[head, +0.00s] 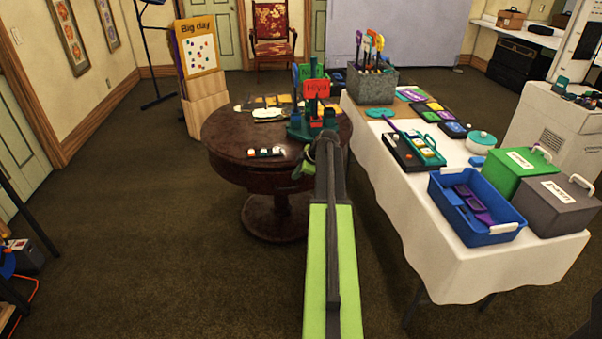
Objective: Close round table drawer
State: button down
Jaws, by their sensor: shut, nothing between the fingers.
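The round table (226,133) is dark reddish wood on a single pedestal, left of centre in the head view. Its curved side (250,178) faces me. I cannot make out a drawer front or handle on it, so I cannot tell how far any drawer stands out. My arm reaches forward from the bottom of the picture, and my gripper (302,170) is at the near right edge of the table. The gripper is small in view and looks shut and empty. My arm hides part of the table's right side; contact is unclear.
A long table with a white cloth (450,265) stands close on the right, bearing a blue basket (475,232) and boxes. A red sign (317,89) and small items stand on the round table. Carpet (150,250) is clear to the left.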

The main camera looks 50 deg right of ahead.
jog(key=s+d, duration=0.3)
jog(key=d, duration=0.4)
jog(key=w+d+f+b, duration=0.2)
jog(key=w+f+b, duration=0.5)
jog(key=w+b, duration=0.1)
jog(key=shift+w+d+n+t+h, duration=0.2)
jog(key=shift+w+n+t+h, duration=0.1)
jog(key=shift+w+n, duration=0.15)
jog(key=shift+f, duration=0.1)
